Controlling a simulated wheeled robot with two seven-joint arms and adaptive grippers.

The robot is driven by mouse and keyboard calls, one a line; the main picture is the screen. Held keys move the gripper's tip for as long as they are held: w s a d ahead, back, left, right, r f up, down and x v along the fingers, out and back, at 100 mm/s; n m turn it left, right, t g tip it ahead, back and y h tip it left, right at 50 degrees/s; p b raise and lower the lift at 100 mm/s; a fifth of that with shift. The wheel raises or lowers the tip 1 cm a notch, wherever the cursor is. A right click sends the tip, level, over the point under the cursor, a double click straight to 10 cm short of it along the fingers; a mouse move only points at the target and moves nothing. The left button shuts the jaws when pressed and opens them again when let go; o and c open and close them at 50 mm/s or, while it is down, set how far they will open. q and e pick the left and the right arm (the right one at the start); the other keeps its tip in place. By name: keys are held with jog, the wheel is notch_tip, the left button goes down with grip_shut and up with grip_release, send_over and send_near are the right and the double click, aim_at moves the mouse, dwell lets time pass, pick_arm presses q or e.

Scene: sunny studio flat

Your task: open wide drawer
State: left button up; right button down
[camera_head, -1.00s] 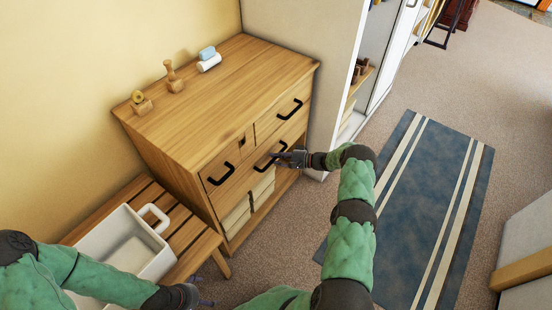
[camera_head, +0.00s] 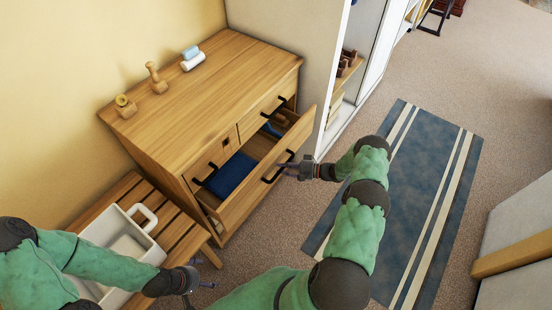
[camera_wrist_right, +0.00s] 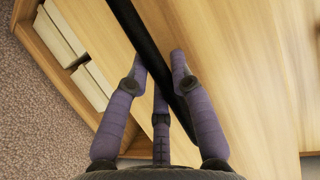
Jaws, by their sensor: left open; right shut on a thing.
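The wide drawer (camera_head: 262,182) of the wooden dresser is pulled well out, and a dark blue folded cloth (camera_head: 233,174) shows inside at the left. My right gripper (camera_head: 290,169) is shut on the drawer's black bar handle (camera_head: 278,171). In the right wrist view the handle (camera_wrist_right: 133,28) runs between the fingers (camera_wrist_right: 160,75), close to the wooden front. My left gripper (camera_head: 200,281) is open and empty, low in front of the bench, apart from the dresser.
The dresser top (camera_head: 215,80) holds wooden ornaments (camera_head: 155,79) and rolled cloths (camera_head: 193,60). A white bin (camera_head: 122,240) stands on a slatted bench (camera_head: 175,222) at left. A white cabinet (camera_head: 335,120) stands right of the dresser. A striped blue rug (camera_head: 425,160) lies on open floor.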

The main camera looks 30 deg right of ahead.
jog(key=s+d, duration=0.5)
jog(key=s, duration=0.8)
jog(key=shift+d, duration=0.2)
jog(key=shift+s, duration=0.15)
jog(key=c, duration=1)
grip_release()
jog(key=shift+c, duration=0.2)
jog(key=shift+d, duration=0.1)
jog(key=v, duration=1.1)
jog(key=shift+s+d+r, duration=0.15)
jog(key=shift+s+d, duration=0.1)
jog(key=shift+d, duration=0.1)
